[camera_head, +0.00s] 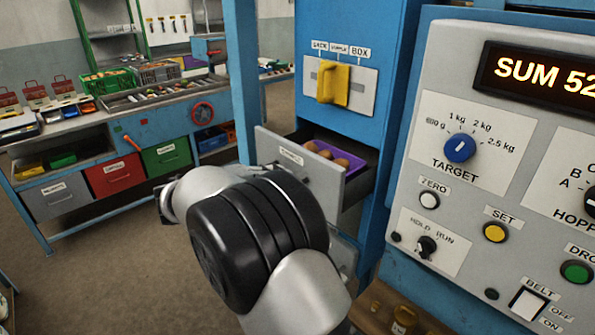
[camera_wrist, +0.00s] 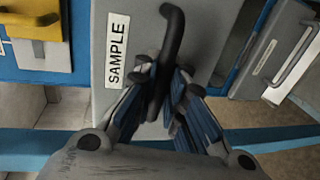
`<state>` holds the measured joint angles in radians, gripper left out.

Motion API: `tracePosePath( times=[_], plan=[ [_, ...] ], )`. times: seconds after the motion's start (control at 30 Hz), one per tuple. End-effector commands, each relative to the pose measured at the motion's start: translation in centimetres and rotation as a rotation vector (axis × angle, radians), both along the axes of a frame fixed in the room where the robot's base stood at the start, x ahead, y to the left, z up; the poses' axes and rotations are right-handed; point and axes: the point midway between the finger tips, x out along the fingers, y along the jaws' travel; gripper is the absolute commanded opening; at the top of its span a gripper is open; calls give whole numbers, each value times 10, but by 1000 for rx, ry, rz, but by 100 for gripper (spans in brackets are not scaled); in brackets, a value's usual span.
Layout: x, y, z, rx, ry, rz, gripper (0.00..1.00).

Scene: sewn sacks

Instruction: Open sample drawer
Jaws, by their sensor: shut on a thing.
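The sample drawer (camera_head: 289,157) is a grey-fronted drawer in the blue machine, below the yellow selector. It stands partly pulled out, and a purple tray (camera_head: 337,151) with several brown round items shows inside it. In the wrist view its front (camera_wrist: 200,42) carries a SAMPLE label and a dark curved handle (camera_wrist: 172,28). My gripper (camera_wrist: 160,95) is shut on this handle, with blue-padded fingers on both sides of it. In the head view my arm hides the gripper and the lower part of the drawer front.
A yellow selector (camera_head: 333,82) sits above the drawer. A grey control panel (camera_head: 470,150) with knobs and buttons stands close on the right. A workbench (camera_head: 130,125) with crates and coloured drawers stands at the back left. The floor (camera_head: 120,255) on the left is clear.

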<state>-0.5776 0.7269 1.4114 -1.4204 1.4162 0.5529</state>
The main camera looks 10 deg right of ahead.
Motion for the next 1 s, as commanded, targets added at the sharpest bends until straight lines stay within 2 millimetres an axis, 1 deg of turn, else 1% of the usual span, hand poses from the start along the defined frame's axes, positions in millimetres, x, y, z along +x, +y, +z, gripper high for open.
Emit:
tracePosePath(
  times=[0.03,0.2,0.4,0.6,0.93,0.97,1.0],
  plan=[
    [-7,11,-1,-1,0,4,0],
    [-25,35,0,0,0,3,0],
    [-38,53,0,-1,-1,1,0],
    [-43,59,1,-2,-1,0,0],
    [-43,59,2,0,-3,0,0],
    [-43,59,2,0,-3,0,11],
    [-43,59,2,0,-3,0,13]
  ],
)
